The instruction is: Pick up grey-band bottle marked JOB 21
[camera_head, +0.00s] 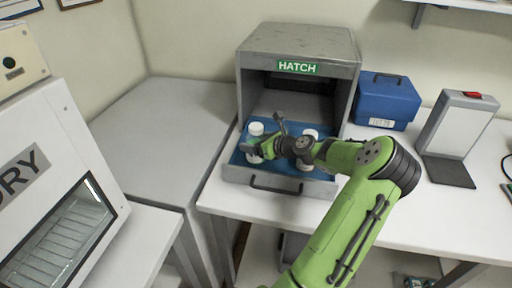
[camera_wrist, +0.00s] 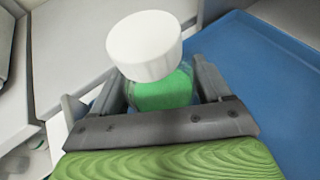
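In the wrist view a bottle with a white cap (camera_wrist: 146,44) and green body (camera_wrist: 162,88) stands between the fingers of my gripper (camera_wrist: 163,90). The fingers are close to both its sides; I cannot tell whether they press on it. No grey band or JOB marking is readable. In the head view my gripper (camera_head: 263,138) is low over the hatch's pulled-out tray, by a white cap (camera_head: 256,128). Another white cap (camera_head: 311,134) shows to the right, partly behind my arm. White parts also show below both caps; my arm hides whether these are separate bottles.
The tray (camera_head: 233,160) has a blue floor and a front handle. The grey hatch box (camera_head: 300,42) rises behind it. A blue case (camera_head: 388,98) and an upright panel (camera_head: 454,125) stand to the right. The grey counter (camera_head: 165,125) on the left is bare.

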